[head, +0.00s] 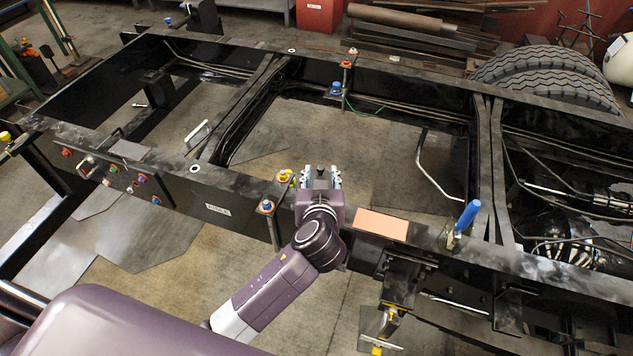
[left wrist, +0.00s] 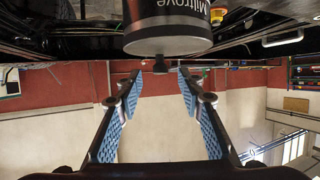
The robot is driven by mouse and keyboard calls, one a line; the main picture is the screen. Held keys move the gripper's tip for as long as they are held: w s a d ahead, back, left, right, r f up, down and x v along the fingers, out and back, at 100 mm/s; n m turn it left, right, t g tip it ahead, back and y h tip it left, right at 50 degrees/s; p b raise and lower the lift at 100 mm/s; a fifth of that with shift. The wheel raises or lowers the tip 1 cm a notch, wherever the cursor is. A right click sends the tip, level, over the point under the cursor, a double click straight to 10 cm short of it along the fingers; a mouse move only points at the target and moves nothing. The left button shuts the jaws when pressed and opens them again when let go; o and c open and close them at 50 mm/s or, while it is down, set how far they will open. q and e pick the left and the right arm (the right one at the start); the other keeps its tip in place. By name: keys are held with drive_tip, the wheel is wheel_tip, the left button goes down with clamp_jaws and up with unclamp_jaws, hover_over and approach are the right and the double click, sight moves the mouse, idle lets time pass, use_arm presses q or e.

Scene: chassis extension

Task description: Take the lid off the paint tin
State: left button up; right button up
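The paint tin (left wrist: 170,22) is a dark grey cylinder with white lettering at the top of the left wrist view, where the scene appears upside down. Its lid (left wrist: 168,45) has a small dark knob (left wrist: 160,66). My left gripper (left wrist: 157,84) is open, with its blue-padded fingers apart on either side of the knob and clear space around it. In the head view my left gripper (head: 321,178) is over the near chassis beam. A dark patch shows between its fingers there, and the tin is mostly or wholly hidden. My right gripper is not in view.
The near beam (head: 235,192) carries an orange rectangular pad (head: 381,225) and a blue-handled tool (head: 466,216) right of my arm. Beyond is open floor (head: 325,135) inside the frame.

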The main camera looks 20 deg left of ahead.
sight(321, 167)
use_arm(q)
drive_tip(key=x, duration=0.4)
drive_tip(key=shift+w, duration=0.15)
drive_tip(key=shift+a, duration=0.1)
drive_tip(key=shift+c, duration=0.5)
drive_tip(key=c, duration=0.8)
clamp_jaws()
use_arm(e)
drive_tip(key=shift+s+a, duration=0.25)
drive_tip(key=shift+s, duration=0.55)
